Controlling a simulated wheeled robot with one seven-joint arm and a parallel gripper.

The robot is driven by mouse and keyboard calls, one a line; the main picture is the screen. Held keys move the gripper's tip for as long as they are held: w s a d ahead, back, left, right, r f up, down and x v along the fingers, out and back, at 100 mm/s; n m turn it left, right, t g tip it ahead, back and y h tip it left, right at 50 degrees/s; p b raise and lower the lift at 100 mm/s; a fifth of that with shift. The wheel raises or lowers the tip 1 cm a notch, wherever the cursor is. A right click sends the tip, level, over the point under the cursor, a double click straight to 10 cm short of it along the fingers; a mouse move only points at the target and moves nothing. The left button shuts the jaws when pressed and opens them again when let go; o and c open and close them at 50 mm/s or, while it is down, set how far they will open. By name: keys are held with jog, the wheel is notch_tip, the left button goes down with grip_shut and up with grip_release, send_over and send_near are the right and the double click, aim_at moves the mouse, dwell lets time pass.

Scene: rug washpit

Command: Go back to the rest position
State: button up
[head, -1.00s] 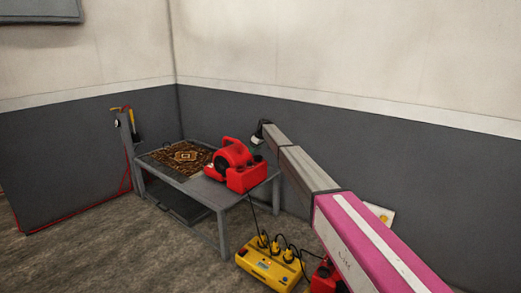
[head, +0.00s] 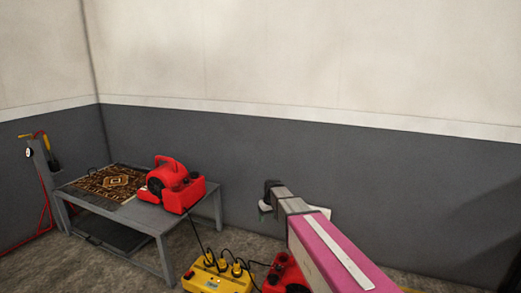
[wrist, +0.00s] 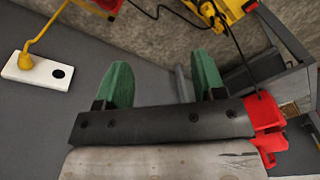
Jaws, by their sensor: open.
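My gripper shows in the wrist view (wrist: 163,85) with its two green fingers apart and nothing between them. In the head view, my arm reaches in from the lower right, and the gripper end (head: 266,197) is dark and small, in front of the grey lower wall and right of the table. The gripper is apart from the red blower (head: 177,186) on the grey table (head: 150,219).
A patterned rug (head: 108,183) lies on the table. A yellow power box (head: 217,277) with several plugs and another red machine (head: 287,273) stand on the floor. A post (head: 45,170) with a red hose stands at left. A white wall plate (wrist: 42,72) has a yellow cord.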

jog(key=s+d+m, duration=0.1)
jog(key=s+d, duration=0.4)
jog(key=s, duration=0.3)
jog(key=s+d+m+h, duration=0.1)
jog(key=s+d+m, duration=0.1)
jog(key=s+d, duration=0.3)
jog(key=s+d+m+g, duration=0.1)
jog(key=s+d, duration=0.4)
jog(key=s, duration=0.7)
jog(key=shift+s+d+f+m, duration=0.25)
jog(key=shift+d+m, duration=0.1)
jog(key=shift+m, duration=0.25)
